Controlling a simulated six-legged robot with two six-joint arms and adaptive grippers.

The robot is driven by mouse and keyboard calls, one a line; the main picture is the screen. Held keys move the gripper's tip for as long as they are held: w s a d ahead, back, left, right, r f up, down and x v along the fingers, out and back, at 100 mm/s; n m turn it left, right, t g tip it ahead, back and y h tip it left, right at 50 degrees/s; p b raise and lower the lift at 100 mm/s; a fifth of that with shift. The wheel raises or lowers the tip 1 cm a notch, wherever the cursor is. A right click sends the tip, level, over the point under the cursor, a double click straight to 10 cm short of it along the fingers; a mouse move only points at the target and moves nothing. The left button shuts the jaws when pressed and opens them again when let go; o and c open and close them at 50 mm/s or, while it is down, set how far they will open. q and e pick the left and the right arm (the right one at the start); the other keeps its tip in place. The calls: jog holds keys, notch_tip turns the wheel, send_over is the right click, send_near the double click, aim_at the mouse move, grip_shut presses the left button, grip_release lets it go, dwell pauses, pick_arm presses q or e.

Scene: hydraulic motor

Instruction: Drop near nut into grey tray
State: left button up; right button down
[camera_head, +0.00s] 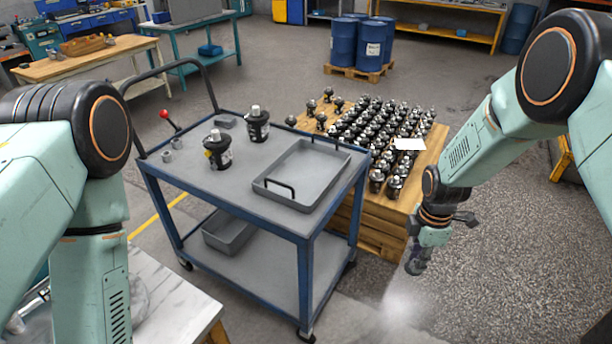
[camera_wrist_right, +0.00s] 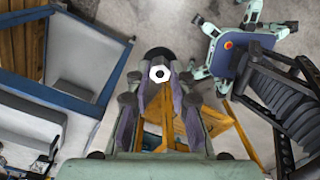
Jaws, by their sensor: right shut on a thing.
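A pale hexagonal nut (camera_wrist_right: 159,74) with a round centre sits between the fingertips of my right gripper (camera_wrist_right: 160,66) in the wrist view. In the head view my right gripper (camera_head: 415,263) points down, to the right of the cart and in front of the pallet. The nut cannot be made out there. The empty grey tray (camera_head: 312,166) with raised handles lies on the right part of the cart top, left of my right gripper and apart from it. My left arm shows at the left, but its gripper is out of view.
The blue-framed cart (camera_head: 240,188) carries two black motors (camera_head: 218,152) (camera_head: 257,124), small grey cylindrical parts (camera_head: 168,156) and a red-knobbed lever (camera_head: 165,115). A second grey bin (camera_head: 228,233) is on its lower shelf. A wooden pallet (camera_head: 425,170) of many motors stands behind.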

jog(key=shift+a+r, duration=0.15)
jog(key=shift+a, duration=0.2)
pick_arm(q)
jog(key=shift+s+a+f, duration=0.1)
jog(key=shift+s+a, duration=0.05)
jog(key=shift+a, duration=0.1)
pick_arm(e)
jog(key=shift+s, duration=0.1)
